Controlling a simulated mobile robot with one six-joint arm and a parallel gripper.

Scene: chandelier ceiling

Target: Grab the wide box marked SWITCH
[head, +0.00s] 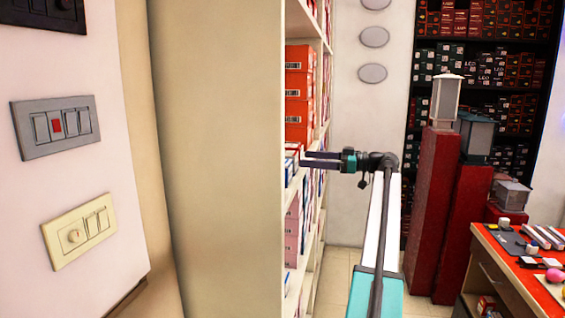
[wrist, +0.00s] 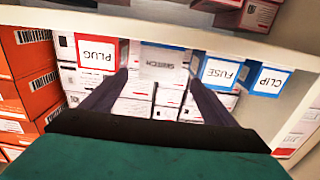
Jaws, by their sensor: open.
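The wide box marked SWITCH (wrist: 165,57) shows in the middle of the wrist view. It is pale, with grey lettering and a blue edge, and stands on the shelf between the PLUG and FUSE boxes. My gripper (wrist: 157,76) is open and empty, with its dark fingers spread to the left and right of the SWITCH box. I cannot tell whether the fingertips reach past its front face. In the head view my gripper (head: 305,160) points left into the shelf unit; I cannot pick out the SWITCH label there.
The red-edged PLUG box (wrist: 96,54) is close by the left finger. The blue-edged FUSE box (wrist: 220,70) is close by the right finger, with the CLIP box (wrist: 268,79) beyond. Orange boxes (wrist: 28,62) stand at left. A pale shelf edge (wrist: 180,30) crosses above.

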